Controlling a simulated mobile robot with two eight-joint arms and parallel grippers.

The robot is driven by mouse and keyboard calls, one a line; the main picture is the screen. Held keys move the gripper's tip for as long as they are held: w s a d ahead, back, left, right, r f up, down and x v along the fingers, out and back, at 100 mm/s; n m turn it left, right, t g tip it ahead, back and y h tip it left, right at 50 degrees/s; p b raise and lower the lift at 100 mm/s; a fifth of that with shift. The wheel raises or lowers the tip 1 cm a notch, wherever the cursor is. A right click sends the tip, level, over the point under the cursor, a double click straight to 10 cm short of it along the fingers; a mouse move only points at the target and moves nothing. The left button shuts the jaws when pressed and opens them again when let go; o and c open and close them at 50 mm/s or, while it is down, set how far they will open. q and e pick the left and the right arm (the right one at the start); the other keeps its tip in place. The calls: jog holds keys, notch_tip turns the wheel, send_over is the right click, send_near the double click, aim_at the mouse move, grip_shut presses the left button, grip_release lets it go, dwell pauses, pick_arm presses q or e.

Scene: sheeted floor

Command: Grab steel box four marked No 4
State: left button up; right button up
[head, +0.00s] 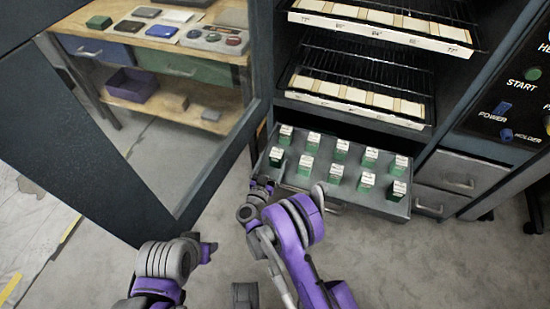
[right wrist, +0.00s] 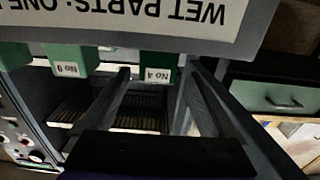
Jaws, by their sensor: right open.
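In the right wrist view, a green box with a white label reading No 4 (right wrist: 160,72) shows beyond the open fingers of my right gripper (right wrist: 155,70), between their tips. The fingers look apart from it. In the head view, my right gripper (head: 260,187) is at the left front corner of an open grey drawer (head: 325,192) holding several green boxes with white tops; their marks are too small to read there. My left gripper (head: 207,250) is low, left of my right arm; its jaws are unclear.
A box that reads No 9 (right wrist: 68,67) hangs left of No 4 in the wrist view, below a sign with WET PARTS (right wrist: 150,18). A glazed door (head: 200,150) stands open at left. Wire racks (head: 350,85) are above the drawer. Floor in front is clear.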

jog(key=shift+r+x, duration=0.2)
jog(key=shift+x, duration=1.6)
jog(key=shift+r+x, duration=0.15)
jog(key=shift+x, duration=1.65)
jog(key=shift+d, duration=0.15)
grip_shut()
